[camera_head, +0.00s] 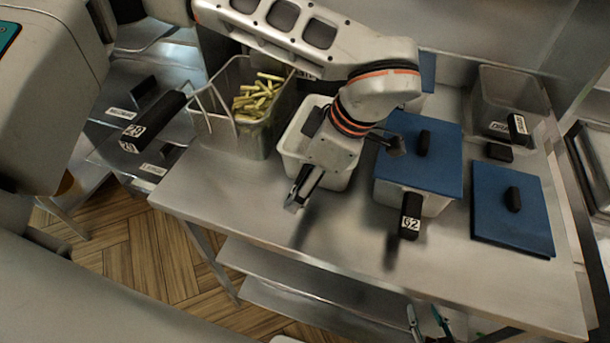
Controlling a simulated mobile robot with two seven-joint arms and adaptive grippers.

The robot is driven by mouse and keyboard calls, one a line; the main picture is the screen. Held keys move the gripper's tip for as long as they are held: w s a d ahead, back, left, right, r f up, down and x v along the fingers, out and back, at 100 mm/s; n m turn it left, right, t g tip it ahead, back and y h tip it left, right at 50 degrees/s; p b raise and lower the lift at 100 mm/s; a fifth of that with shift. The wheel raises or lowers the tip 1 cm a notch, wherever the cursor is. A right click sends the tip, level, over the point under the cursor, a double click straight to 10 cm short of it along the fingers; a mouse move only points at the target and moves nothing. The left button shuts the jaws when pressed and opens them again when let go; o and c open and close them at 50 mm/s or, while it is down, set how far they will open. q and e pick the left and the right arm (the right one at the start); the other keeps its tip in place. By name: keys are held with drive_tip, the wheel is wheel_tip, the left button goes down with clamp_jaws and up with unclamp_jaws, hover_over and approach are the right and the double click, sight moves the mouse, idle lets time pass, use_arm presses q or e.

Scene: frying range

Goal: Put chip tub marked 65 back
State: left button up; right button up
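No label reading 65 can be made out in this view. A blue-lidded tub with a black handle marked 62 (409,223) stands just to the right.
A clear container of chips (229,139) stands left of the pale tub. A flat blue lid (487,213) lies at right, before an empty clear container (501,97). Black-handled baskets (153,122) are at left. The counter front (330,240) is bare.

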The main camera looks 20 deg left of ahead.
use_arm(q)
drive_tip(key=shift+f, duration=0.1)
drive_tip(key=o, duration=1.9)
drive_tip(key=v, duration=1.2)
drive_tip(key=shift+d, duration=0.1)
